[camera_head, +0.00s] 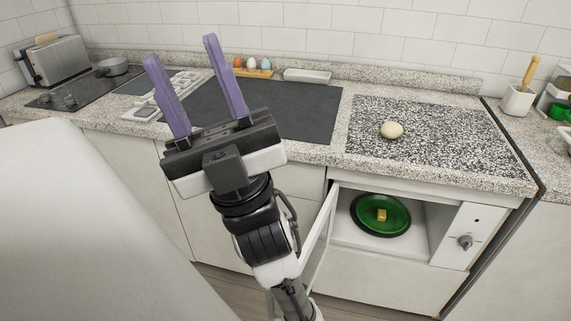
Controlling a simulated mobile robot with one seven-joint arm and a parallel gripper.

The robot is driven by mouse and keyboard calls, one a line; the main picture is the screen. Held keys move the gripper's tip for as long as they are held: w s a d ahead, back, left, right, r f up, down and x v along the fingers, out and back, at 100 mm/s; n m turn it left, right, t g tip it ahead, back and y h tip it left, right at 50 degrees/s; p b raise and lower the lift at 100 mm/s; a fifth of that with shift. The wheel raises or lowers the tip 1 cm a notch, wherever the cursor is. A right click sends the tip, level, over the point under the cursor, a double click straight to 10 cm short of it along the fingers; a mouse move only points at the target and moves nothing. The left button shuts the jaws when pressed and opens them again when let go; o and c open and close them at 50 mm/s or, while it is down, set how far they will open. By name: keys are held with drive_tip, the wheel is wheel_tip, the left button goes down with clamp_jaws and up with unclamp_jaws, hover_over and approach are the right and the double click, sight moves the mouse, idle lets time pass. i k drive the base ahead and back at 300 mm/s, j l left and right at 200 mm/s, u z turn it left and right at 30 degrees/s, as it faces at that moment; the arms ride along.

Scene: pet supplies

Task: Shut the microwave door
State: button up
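The microwave (352,240) is built in under the counter at the right, with a control panel and knob (465,241) on its right side. Its door (318,238) stands open, hinged at the left and swung outward, seen nearly edge-on. My arm hides part of the door's lower left.
The granite counter (335,152) runs above the microwave. It carries a dark mat, a speckled board with a round beige item (391,130), eggs in a holder (252,68), a toaster (60,62) and a pot (113,66). A large white surface fills the lower left.

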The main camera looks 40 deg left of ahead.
sight(314, 250)
drive_tip(key=k+j, duration=0.15)
drive_tip(key=j, duration=0.2)
drive_tip(key=k+j, duration=0.1)
drive_tip(key=j, duration=0.25)
drive_tip(key=k+j, duration=0.15)
drive_tip(key=j, duration=0.15)
drive_tip(key=k+j, duration=0.15)
drive_tip(key=j, duration=0.2)
drive_tip(key=k+j, duration=0.15)
drive_tip(key=j, duration=0.2)
drive_tip(key=k+j+z, duration=0.2)
drive_tip(key=j, duration=0.2)
drive_tip(key=i, duration=0.05)
